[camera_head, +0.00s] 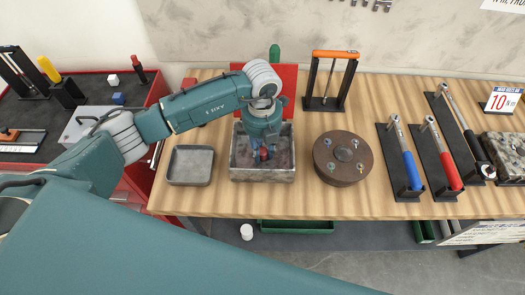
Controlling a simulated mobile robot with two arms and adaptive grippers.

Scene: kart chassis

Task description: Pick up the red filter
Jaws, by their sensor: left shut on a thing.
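My left gripper (262,160) points down into a grey, worn open box (263,175) on the wooden workbench. It is shut on a small red thing, seemingly the red filter (264,153); only a bit of red shows between the fingers, with a little blue beside it. The fingers and wrist hide most of it. I cannot tell whether it still touches the box floor. My right gripper is not in view.
A shallow grey tray (191,165) is left of the box, and a round brown disc (341,158) is right of it. A black stand with an orange bar (334,54) is behind. Blue (412,171) and red (450,171) handled tools stand further right.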

